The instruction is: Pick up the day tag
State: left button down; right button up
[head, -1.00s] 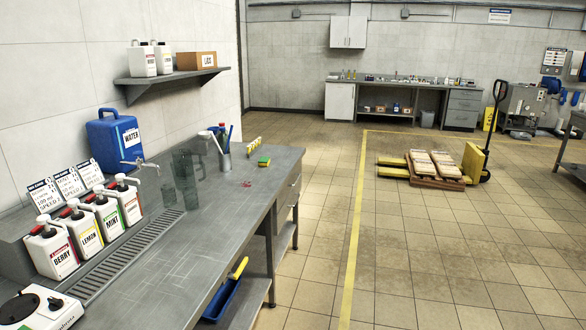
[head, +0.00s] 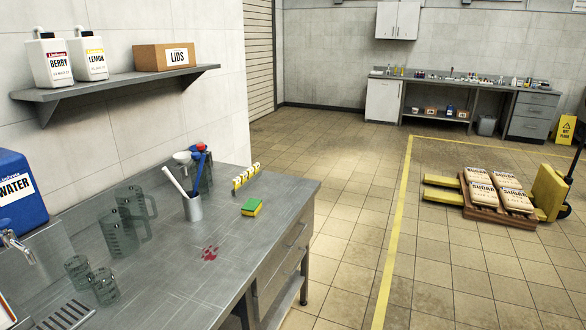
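A small row of yellow and white upright tags (head: 245,177) with dark marks stands near the back edge of the grey metal workbench (head: 170,262). The marks are too small to read, so I cannot tell whether one is the day tag. A yellow-and-green sponge (head: 252,207) lies in front of the row. Neither of my grippers is in view.
A metal cup (head: 193,207) with utensils, clear jugs (head: 118,235) and small beakers (head: 105,285) stand on the bench. A red stain (head: 209,253) marks its top. A blue water container (head: 18,195) is at left. Floor is free right of the bench, before the pallet truck (head: 548,192).

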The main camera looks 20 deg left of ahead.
aim_at(243, 176)
jog(key=i+u, duration=0.4)
jog(key=i+l+u, duration=0.25)
jog(key=u, duration=0.2)
jog(key=i+l+u, duration=0.65)
jog(key=u, duration=0.15)
